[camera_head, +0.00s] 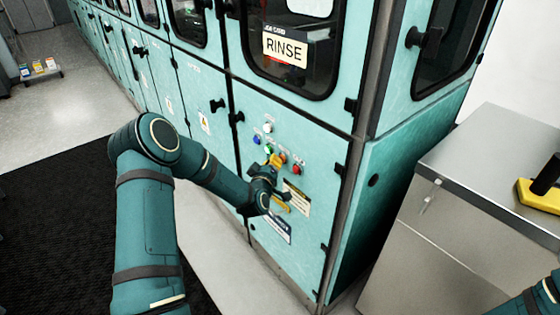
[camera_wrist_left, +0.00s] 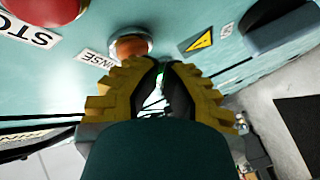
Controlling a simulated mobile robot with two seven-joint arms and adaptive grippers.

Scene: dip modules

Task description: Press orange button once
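The orange button (camera_head: 282,158) is on the teal cabinet's control panel, between a green button and a red button. In the left wrist view the orange button (camera_wrist_left: 131,47) sits in a metal ring just beyond my fingertips, slightly left of them. My left gripper (camera_head: 273,163) has yellow fingers brought together in front of the panel, with nothing held. In the wrist view the left gripper (camera_wrist_left: 160,66) appears apart from the orange button, though the exact gap is hard to judge. My right gripper is out of view; only part of that arm shows at the lower right.
A red stop button (camera_wrist_left: 45,8) is left of the orange one. A green button (camera_head: 268,150) and a black knob (camera_wrist_left: 275,25) are also close by. A metal cabinet (camera_head: 455,200) with a yellow-and-black object (camera_head: 540,195) stands at the right.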

